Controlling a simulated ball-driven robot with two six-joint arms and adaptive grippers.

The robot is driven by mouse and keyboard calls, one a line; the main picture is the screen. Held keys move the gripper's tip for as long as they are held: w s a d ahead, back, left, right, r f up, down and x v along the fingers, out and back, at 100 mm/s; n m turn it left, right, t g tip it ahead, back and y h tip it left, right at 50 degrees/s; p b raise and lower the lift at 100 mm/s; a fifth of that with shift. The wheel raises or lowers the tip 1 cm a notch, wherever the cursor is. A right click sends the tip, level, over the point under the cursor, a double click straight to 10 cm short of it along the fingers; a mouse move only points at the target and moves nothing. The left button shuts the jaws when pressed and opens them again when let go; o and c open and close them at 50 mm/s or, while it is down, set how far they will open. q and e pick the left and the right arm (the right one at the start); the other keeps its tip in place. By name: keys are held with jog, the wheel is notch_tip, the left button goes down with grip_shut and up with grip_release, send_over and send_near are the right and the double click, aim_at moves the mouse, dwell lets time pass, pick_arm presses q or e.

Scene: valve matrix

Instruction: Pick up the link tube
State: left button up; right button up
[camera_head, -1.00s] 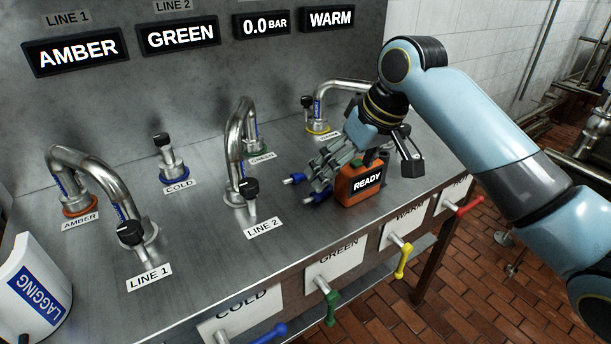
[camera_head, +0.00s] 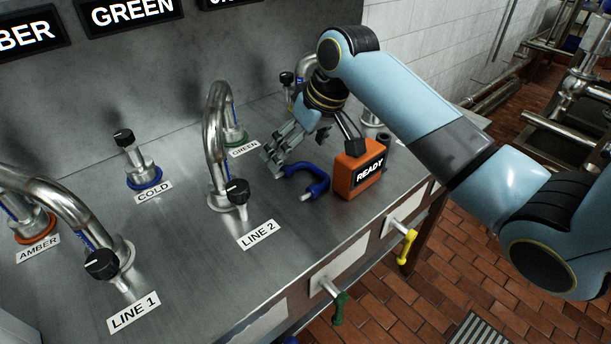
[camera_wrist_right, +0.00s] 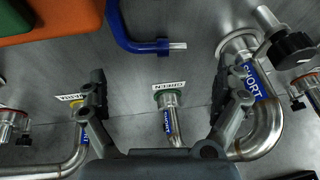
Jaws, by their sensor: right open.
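The link tube appears to be the blue U-shaped tube (camera_head: 307,178) with bare metal ends, lying on the steel bench just left of the orange READY box (camera_head: 358,172). In the right wrist view part of the blue tube (camera_wrist_right: 128,38) shows at the top, with one metal end pointing right. My right gripper (camera_head: 312,146) is open and empty, just behind the tube, with its fingers spread. In the right wrist view its fingers (camera_wrist_right: 160,96) are wide apart, with the tube beyond the gap between them. My left gripper is not in view.
Bent metal pipes rise from the bench (camera_head: 180,260), including a GREEN one (camera_head: 216,125). Black-knobbed valves stand at LINE 2 (camera_head: 237,192), LINE 1 (camera_head: 102,264) and COLD (camera_head: 125,138). Bare bench lies in front of the tube. Coloured handles project at the front edge.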

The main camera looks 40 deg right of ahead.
aim_at(290, 166)
jog(key=x, duration=0.5)
jog(key=shift+d+f, duration=0.15)
jog(key=shift+d, duration=0.05)
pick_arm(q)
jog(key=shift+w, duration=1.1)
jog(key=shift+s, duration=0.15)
pick_arm(e)
jog(key=shift+c, duration=0.4)
jog(key=c, duration=0.5)
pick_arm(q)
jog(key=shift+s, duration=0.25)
pick_arm(e)
jog(key=shift+s, duration=0.1)
jog(key=c, duration=0.8)
